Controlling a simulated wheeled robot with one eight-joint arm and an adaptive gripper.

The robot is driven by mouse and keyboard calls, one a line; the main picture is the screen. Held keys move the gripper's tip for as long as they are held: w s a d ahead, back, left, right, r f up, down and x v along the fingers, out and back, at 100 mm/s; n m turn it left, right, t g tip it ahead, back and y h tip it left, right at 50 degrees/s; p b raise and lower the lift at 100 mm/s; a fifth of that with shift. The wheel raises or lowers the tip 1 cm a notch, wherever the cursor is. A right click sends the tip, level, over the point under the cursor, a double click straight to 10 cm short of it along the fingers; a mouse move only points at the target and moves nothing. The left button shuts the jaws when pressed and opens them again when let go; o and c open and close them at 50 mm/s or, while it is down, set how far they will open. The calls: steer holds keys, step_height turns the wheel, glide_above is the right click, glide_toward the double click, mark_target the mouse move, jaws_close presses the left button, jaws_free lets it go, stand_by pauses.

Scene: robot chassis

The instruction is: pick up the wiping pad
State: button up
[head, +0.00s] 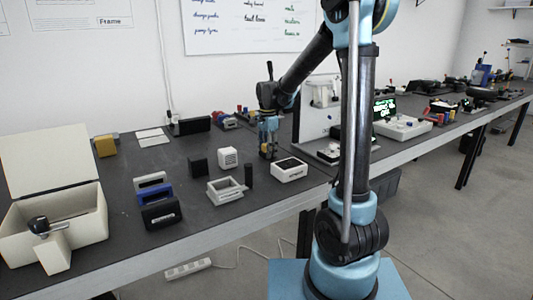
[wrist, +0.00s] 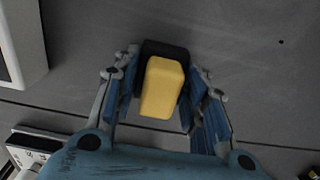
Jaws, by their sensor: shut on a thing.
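In the wrist view my gripper (wrist: 160,88) is shut on the wiping pad (wrist: 162,85), a yellow block with a black part behind it. One finger lies on each side of the pad. In the head view my gripper (head: 268,152) is low over the dark table, behind a white box with a dark top. The pad is hard to make out there between the fingers. I cannot tell whether it touches the table.
The white dark-topped box (head: 289,170), a white open frame (head: 226,190) and a white cube (head: 228,157) stand near my gripper. A white panel (head: 316,115) rises to its right. A yellow block (head: 106,146) lies far left.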

step_height(320, 180, up, 10)
steer(key=shift+f, duration=0.1)
stand_by(0.4)
